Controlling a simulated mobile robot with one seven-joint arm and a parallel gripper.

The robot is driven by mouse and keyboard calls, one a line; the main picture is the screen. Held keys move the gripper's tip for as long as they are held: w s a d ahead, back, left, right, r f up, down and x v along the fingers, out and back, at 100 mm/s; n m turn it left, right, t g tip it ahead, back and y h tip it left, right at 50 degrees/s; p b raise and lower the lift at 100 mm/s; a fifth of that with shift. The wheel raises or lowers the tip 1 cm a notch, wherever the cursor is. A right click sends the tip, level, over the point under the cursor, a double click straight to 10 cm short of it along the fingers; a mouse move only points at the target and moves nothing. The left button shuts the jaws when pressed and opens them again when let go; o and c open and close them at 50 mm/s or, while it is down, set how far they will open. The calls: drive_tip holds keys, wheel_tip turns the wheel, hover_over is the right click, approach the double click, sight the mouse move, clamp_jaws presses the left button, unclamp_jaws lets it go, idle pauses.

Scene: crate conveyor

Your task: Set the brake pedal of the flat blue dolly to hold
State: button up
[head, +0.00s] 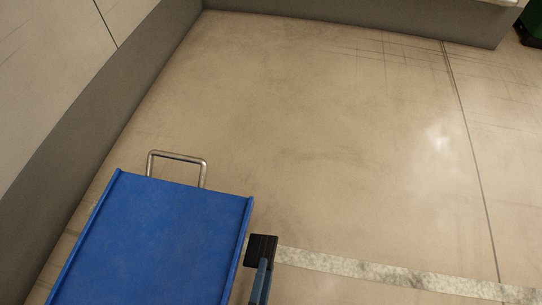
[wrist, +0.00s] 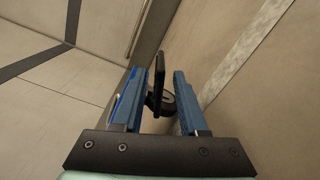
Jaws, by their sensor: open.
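The flat blue dolly (head: 160,240) stands at the lower left in the head view, with a metal loop handle (head: 178,157) at its far end. A black brake pedal (head: 262,249) sticks out beside its right edge. In the wrist view the pedal (wrist: 159,62) shows nearly edge-on as a dark plate, with a dark caster wheel (wrist: 166,101) behind it. My gripper (wrist: 156,74) is open, its blue-grey fingers on either side of the pedal's line, with no clear contact. One finger (head: 261,284) shows just below the pedal in the head view. The pedal's setting cannot be told.
A wall with a dark grey base (head: 100,130) runs along the left, close to the dolly. A pale worn stripe (head: 390,274) crosses the floor on the right. The floor beyond and right of the dolly is clear. A dark green object (head: 532,27) stands at the far right.

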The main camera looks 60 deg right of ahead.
sight(271, 242)
drive_tip(key=b+x, duration=0.1)
drive_tip(key=x, duration=0.5)
drive_tip(key=shift+d+f+b, duration=0.1)
drive_tip(key=shift+f+b, duration=0.05)
drive_tip(key=shift+b, duration=0.15)
drive_tip(key=shift+w+d, duration=0.3)
drive_tip(key=shift+d, duration=0.3)
clamp_jaws()
idle(0.5)
